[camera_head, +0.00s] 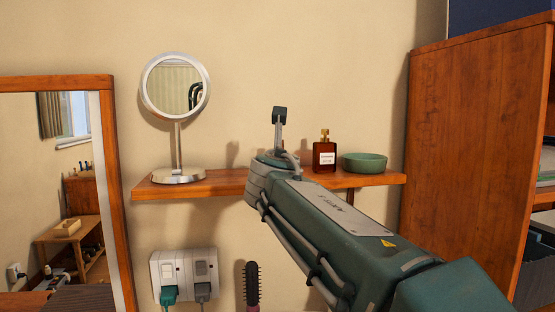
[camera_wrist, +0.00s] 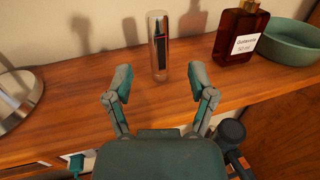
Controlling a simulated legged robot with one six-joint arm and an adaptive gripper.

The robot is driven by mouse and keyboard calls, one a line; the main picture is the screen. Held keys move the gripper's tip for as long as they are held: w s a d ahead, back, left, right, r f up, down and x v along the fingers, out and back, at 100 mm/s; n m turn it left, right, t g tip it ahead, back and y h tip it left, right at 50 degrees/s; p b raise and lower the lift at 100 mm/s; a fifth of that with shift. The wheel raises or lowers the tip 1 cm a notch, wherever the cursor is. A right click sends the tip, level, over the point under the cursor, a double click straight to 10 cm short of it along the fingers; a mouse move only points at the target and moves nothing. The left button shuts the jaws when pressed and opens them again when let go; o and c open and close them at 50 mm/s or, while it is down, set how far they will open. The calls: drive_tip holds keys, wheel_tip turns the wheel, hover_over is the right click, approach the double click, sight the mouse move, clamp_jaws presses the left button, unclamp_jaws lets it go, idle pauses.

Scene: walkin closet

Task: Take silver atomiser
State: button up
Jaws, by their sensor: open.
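The silver atomiser (camera_wrist: 158,48), a shiny upright cylinder with reflections of the room, stands on the wooden shelf (camera_wrist: 75,99) in the wrist view. My gripper (camera_wrist: 160,76) is open, its two fingers spread on the near side of the atomiser. The atomiser is roughly centred between the fingertips and beyond them; no contact shows. In the head view my gripper (camera_head: 279,122) is over the shelf (camera_head: 220,185), and the atomiser is hidden behind my arm.
An amber bottle (camera_head: 325,155) and a green bowl (camera_head: 365,163) stand right of the atomiser. A round mirror (camera_head: 176,88) on a stand is at the shelf's left end. The wall is close behind. A hairbrush (camera_head: 252,285) and wall sockets (camera_head: 184,270) are below the shelf.

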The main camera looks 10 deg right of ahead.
drive_tip(key=shift+x, duration=2.7)
drive_tip(key=shift+a, duration=0.1)
clamp_jaws()
